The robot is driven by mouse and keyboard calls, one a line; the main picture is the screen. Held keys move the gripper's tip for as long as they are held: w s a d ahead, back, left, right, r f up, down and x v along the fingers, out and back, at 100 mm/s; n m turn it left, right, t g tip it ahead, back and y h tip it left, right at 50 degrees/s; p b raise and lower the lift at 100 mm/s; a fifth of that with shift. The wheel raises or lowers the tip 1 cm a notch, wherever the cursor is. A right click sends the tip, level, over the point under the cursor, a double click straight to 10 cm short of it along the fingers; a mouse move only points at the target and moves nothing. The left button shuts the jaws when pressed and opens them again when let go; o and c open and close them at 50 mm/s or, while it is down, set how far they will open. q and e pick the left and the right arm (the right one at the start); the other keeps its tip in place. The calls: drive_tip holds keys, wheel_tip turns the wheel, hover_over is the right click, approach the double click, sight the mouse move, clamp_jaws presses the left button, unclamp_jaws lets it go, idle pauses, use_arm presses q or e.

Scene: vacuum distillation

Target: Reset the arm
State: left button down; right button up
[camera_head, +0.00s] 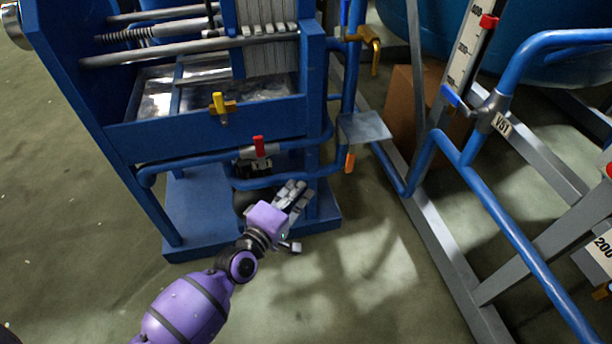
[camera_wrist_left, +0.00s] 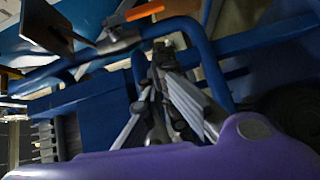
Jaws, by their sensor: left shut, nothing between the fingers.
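My left arm comes in from the bottom left in the head view. Its gripper (camera_head: 297,190) is shut and empty, in front of the lower right corner of the blue filter-press-like machine (camera_head: 200,138). In the left wrist view the gripper's grey finger links (camera_wrist_left: 165,90) show with blue pipes close behind them. I cannot tell whether the gripper touches the blue frame. My right gripper is not in view.
Blue pipes carry a red-handled valve (camera_head: 259,147), a yellow-handled valve (camera_head: 220,103) and an orange-handled valve (camera_head: 350,162). A grey metal frame (camera_head: 440,240) and blue pipe (camera_head: 510,230) stand at right. A cardboard box (camera_head: 403,105) sits behind. Green floor (camera_head: 350,270) is clear at front.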

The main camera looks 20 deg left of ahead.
use_arm(q)
drive_tip(key=shift+s, duration=0.3)
